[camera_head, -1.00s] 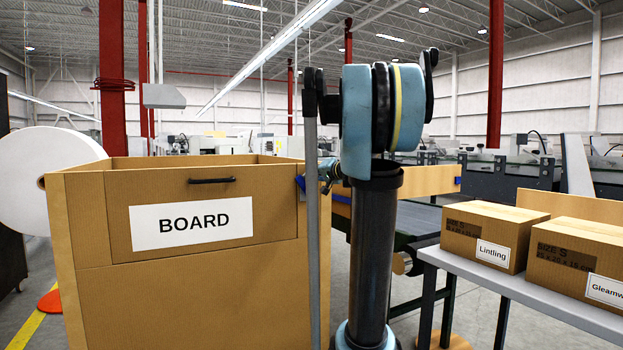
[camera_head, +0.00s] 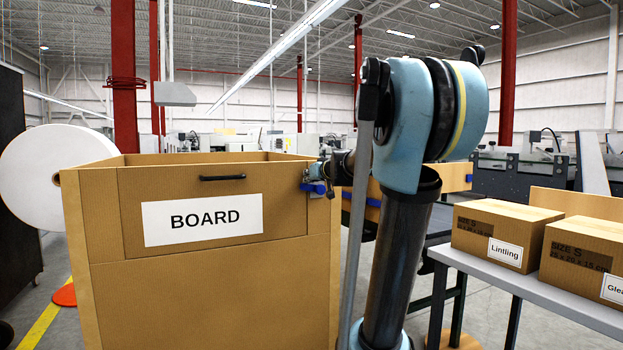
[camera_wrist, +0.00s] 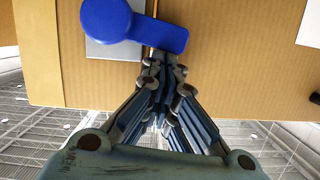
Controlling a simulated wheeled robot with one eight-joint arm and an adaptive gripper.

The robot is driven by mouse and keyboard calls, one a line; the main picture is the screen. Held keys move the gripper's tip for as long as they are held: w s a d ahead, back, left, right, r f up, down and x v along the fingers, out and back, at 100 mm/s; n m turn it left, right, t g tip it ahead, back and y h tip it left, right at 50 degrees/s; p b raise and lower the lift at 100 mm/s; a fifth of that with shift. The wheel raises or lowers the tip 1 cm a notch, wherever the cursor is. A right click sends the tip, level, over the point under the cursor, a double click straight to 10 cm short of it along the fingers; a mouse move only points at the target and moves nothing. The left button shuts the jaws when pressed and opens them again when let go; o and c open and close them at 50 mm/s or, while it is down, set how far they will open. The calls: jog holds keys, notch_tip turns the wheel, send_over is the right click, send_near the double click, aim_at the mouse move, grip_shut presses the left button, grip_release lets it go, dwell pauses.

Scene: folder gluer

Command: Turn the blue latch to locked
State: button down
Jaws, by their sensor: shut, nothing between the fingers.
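The blue latch (camera_head: 314,188) is at the upper right edge of the cardboard-brown BOARD bin (camera_head: 200,290). In the wrist view the blue latch (camera_wrist: 165,36) has a round hub at left and an arm reaching right, slightly downward, over a grey plate (camera_wrist: 112,49). My gripper (camera_wrist: 165,62) is shut and empty, its fingertips close to the lower edge of the latch arm in that view. I cannot tell whether they touch it. In the head view my gripper (camera_head: 322,171) is small, just above the latch, and partly covers that corner.
A black handle (camera_head: 222,178) and BOARD label (camera_head: 203,219) are on the bin's front panel. A grey table (camera_head: 540,293) with cartons (camera_head: 495,235) stands at right. A white roll (camera_head: 50,180) is at left. A wooden panel with blue fittings (camera_head: 455,178) lies behind my arm.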

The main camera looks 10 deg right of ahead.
aim_at(303, 169)
jog(key=shift+s+a+f+n+h, duration=0.15)
jog(key=shift+a+f+n+h, duration=0.2)
jog(key=shift+n, duration=0.35)
jog(key=shift+f, duration=0.1)
notch_tip(303, 169, up, 4)
jog(key=shift+r, duration=0.1)
jog(key=v, duration=0.9)
jog(key=s+a+f+g, duration=0.2)
jog(key=s+f+g, duration=0.1)
jog(key=s+f, duration=0.65)
jog(key=s+a+f+g, duration=0.25)
jog(key=s+f, duration=0.35)
jog(key=f, duration=0.6)
jog(key=s+d+f+m+g+h, duration=0.1)
jog(key=s+d+f+g+h, duration=0.1)
jog(key=s+f, duration=0.7)
jog(key=s+d+f+m+g+h, duration=0.2)
jog(key=s+d+f+g, duration=0.2)
jog(key=s+f, duration=0.5)
notch_tip(303, 169, down, 2)
jog(key=d, duration=0.2)
jog(key=shift+s+d+f+m, duration=0.15)
jog(key=shift+s+d+m, duration=0.15)
